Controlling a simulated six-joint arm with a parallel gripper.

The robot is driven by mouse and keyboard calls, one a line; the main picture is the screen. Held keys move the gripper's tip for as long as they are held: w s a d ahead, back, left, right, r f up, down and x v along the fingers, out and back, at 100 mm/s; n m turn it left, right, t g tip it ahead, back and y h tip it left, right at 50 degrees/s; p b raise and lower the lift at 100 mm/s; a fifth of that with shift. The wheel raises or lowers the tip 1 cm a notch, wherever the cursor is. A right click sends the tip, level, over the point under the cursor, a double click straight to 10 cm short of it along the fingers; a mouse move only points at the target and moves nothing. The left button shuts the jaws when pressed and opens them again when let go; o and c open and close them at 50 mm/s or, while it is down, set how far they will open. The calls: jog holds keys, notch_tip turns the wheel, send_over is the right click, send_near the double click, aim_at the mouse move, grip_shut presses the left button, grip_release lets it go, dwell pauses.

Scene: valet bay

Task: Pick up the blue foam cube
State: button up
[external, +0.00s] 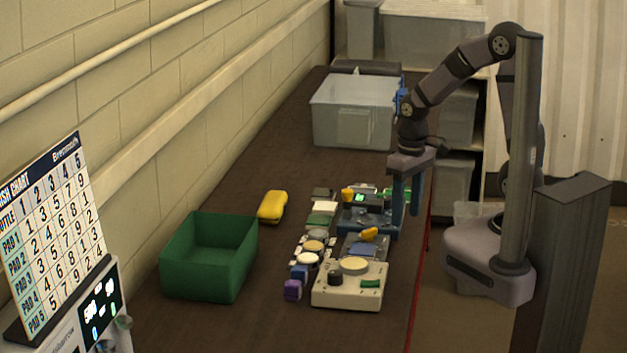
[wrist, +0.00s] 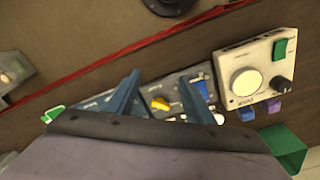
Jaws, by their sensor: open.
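The blue foam cube (external: 299,272) sits on the brown bench, left of the cream control box and just behind a purple cube (external: 292,290). In the wrist view the blue cube (wrist: 246,115) is partly hidden beside the cream box, next to the purple cube (wrist: 273,107). My gripper (external: 406,215) points down over the right side of the bench, well to the right of and behind the blue cube. It is open with nothing held. In the wrist view its two blue fingers (wrist: 158,76) stand apart, with a yellow knob showing between them.
The cream control box (external: 349,285) and a blue-grey device (external: 370,217) stand right of the cube. Several pads and discs lie behind it. A green bin (external: 208,256) and a yellow sponge-like block (external: 272,207) are to the left. A clear tub (external: 353,112) stands behind.

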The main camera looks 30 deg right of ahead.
aim_at(299, 267)
jog(key=w+a+n, duration=0.1)
jog(key=a, duration=0.4)
jog(key=w+a+n, duration=0.1)
jog(key=a, duration=0.4)
jog(key=w+a+f+n, duration=0.1)
jog(key=w+a, duration=0.1)
jog(key=a, duration=0.3)
jog(key=shift+a+n+b, duration=0.2)
jog(key=shift+n+b, duration=0.1)
jog(key=shift+n, duration=0.1)
jog(key=shift+s+a+f+n+t+y+p, duration=0.2)
jog(key=shift+a+f+n, duration=0.3)
jog(key=shift+a, duration=1.4)
jog(key=shift+s+a+f+n+y+p, duration=0.25)
jog(key=shift+a+f, duration=0.4)
jog(key=shift+a, duration=1.3)
jog(key=shift+s+a+f+n+t+y+b, duration=0.1)
jog(key=shift+s+a+f+n, duration=0.3)
jog(key=shift+a, duration=1.5)
jog(key=shift+w+a+f+p, duration=0.1)
jog(key=shift+w+f+p, duration=0.1)
jog(key=shift+f+p, duration=0.3)
jog(key=shift+w+a+f+p, duration=0.1)
jog(key=shift+w+f+p, duration=0.2)
jog(key=shift+f, duration=0.45)
jog(key=shift+w+a+f+p, duration=0.15)
jog(key=shift+f+p, duration=0.25)
jog(key=shift+f, duration=0.2)
jog(key=shift+w+f, duration=0.1)
jog(key=shift+f, duration=0.65)
